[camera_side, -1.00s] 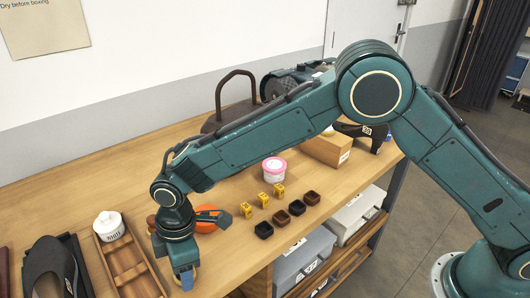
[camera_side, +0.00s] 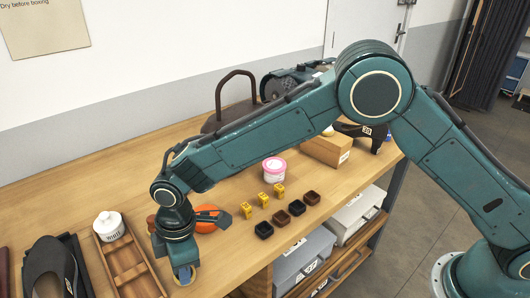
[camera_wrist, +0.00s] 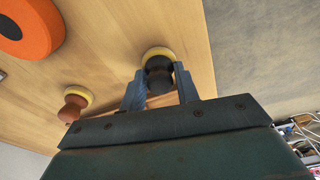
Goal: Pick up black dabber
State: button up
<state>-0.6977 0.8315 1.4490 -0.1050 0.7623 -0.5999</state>
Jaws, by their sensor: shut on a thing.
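The black dabber (camera_wrist: 158,64), a dark rounded knob on a pale yellow pad, is at the top middle of the wrist view, near the table edge. My gripper (camera_wrist: 159,78) is shut on its dark handle, with one blue finger on each side. In the side view my gripper (camera_side: 184,273) points down at the table's front edge. The dabber is mostly hidden there by the fingers. I cannot tell whether its pad touches the table. A brown dabber (camera_wrist: 73,107) with a yellow pad stands to the left, apart from my gripper.
An orange round thing (camera_side: 207,218) lies behind my wrist.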

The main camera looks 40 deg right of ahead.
notch_tip(320, 180, up, 20)
dwell(0.9)
dwell(0.4)
